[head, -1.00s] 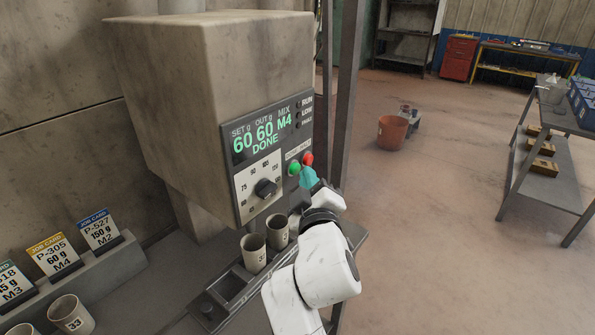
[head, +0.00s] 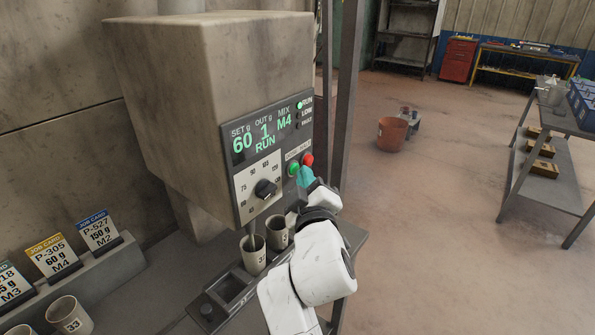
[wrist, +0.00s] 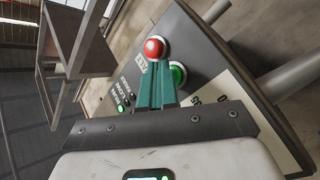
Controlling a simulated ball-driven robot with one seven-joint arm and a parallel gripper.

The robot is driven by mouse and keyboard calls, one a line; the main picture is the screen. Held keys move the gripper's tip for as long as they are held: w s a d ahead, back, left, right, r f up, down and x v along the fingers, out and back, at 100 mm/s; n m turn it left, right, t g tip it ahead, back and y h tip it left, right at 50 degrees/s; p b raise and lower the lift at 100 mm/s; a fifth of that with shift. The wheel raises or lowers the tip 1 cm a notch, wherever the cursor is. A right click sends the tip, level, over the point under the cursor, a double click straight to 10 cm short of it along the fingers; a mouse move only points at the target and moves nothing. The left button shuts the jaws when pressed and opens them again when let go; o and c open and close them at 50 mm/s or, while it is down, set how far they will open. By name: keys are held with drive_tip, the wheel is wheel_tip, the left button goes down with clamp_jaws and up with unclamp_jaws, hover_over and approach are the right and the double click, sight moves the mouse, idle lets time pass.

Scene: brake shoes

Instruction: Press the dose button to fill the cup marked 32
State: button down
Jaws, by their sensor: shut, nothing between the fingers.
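The dosing machine's panel (head: 272,135) reads SET 60, OUT 1, MIX M4 and RUN, with the RUN lamp lit green. The green button (head: 293,169) and the red button (head: 308,159) sit side by side below the display. My gripper (head: 303,173) is shut and empty, its teal fingertips at the green button. In the wrist view the fingers (wrist: 155,82) overlap the green button's (wrist: 178,73) edge, below the red button (wrist: 154,48); contact is unclear. A cup (head: 253,259) stands under the spout with a grey stream entering it. Its number starts with 3; the second digit is unclear.
A second cup (head: 278,235) stands just behind the first, close to my arm. A cup marked 33 (head: 70,316) stands at front left near a rack of job cards (head: 98,232). The dial (head: 265,188) is below the display.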

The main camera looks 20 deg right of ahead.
idle(0.5)
drive_tip(key=shift+s+d, duration=0.45)
drive_tip(key=shift+s, duration=0.2)
drive_tip(key=s+d, duration=0.1)
drive_tip(key=s, duration=0.1)
drive_tip(key=s+d+p, duration=0.1)
drive_tip(key=s+d, duration=0.1)
idle(0.4)
idle(0.5)
